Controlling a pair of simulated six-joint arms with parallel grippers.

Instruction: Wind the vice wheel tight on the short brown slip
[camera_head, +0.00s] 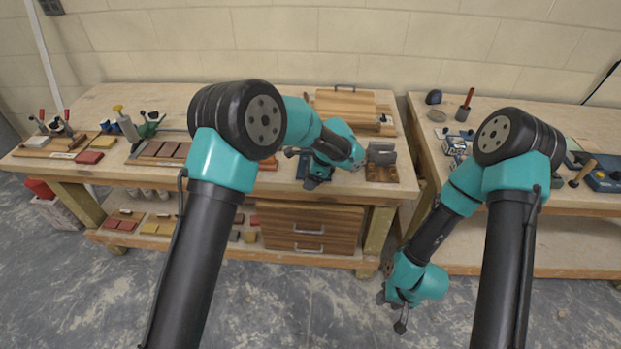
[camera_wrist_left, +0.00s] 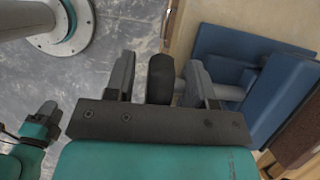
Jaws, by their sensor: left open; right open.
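The blue vice (camera_head: 312,183) stands at the front of the left bench, partly covered by my left arm; it also shows in the left wrist view (camera_wrist_left: 238,52). In that view the dark vice wheel (camera_wrist_left: 160,78), seen edge-on, stands on a short shaft between the open fingers of my left gripper (camera_wrist_left: 160,85). I cannot tell whether the fingers touch it. A brown piece (camera_wrist_left: 303,130) shows at the right edge beside the vice; I cannot tell whether it is the short slip. My right gripper (camera_head: 401,318) is open and empty, hanging low in front of the benches.
A wooden base with a grey block (camera_head: 381,155) stands right of the vice. A second bench (camera_head: 480,225) with tools stands to the right, past a gap.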

